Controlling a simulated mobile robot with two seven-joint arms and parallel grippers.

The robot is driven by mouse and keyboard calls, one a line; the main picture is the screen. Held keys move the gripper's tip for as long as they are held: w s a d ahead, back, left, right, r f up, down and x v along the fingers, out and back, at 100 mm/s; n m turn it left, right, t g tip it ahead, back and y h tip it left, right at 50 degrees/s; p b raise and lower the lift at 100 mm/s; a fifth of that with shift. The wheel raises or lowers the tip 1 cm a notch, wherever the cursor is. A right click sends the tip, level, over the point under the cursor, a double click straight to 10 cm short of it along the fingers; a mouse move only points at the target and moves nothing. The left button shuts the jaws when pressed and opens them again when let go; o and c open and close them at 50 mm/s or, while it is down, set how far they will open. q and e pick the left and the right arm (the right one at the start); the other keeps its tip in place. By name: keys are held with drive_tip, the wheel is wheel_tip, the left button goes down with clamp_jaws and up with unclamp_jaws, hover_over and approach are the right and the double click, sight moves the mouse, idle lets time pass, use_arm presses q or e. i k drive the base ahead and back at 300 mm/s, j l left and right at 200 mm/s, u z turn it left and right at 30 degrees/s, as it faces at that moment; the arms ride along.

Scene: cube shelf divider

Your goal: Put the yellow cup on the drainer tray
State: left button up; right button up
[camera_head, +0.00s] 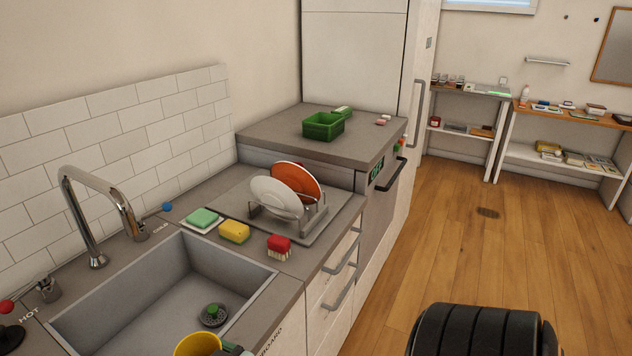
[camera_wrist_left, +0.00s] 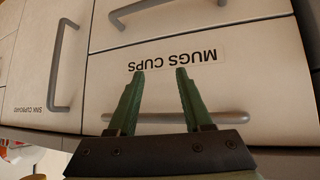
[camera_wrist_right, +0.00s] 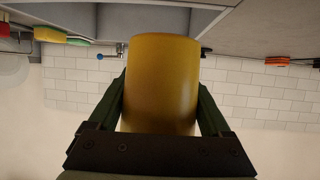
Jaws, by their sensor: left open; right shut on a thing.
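The yellow cup (camera_head: 197,344) shows at the bottom edge of the head view, over the near side of the sink. My right gripper (camera_wrist_right: 161,88) is shut on the yellow cup (camera_wrist_right: 160,65), with one finger on each side of it in the right wrist view. The grey drainer tray (camera_head: 236,201) lies on the counter beyond the sink. A white plate (camera_head: 272,198) and an orange plate (camera_head: 297,183) stand in its wire rack. My left gripper (camera_wrist_left: 160,75) is open and empty in front of a drawer labelled MUGS CUPS (camera_wrist_left: 195,56). It is not clearly visible in the head view.
A green sponge (camera_head: 202,218), a yellow sponge (camera_head: 234,232) and a red brush (camera_head: 279,247) lie between the sink (camera_head: 165,300) and the drainer tray. The tap (camera_head: 98,215) rises behind the sink. A green basket (camera_head: 323,126) stands on the raised counter.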

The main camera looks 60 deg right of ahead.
sight(327, 196)
drive_tip(key=k+l, duration=0.1)
drive_tip(key=l, duration=0.45)
drive_tip(key=k+l, duration=0.1)
drive_tip(key=l, duration=0.5)
drive_tip(key=k+l, duration=0.1)
drive_tip(key=l, duration=0.45)
drive_tip(key=k+l, duration=0.1)
drive_tip(key=l, duration=0.5)
drive_tip(key=i+l, duration=0.4)
drive_tip(key=i, duration=0.05)
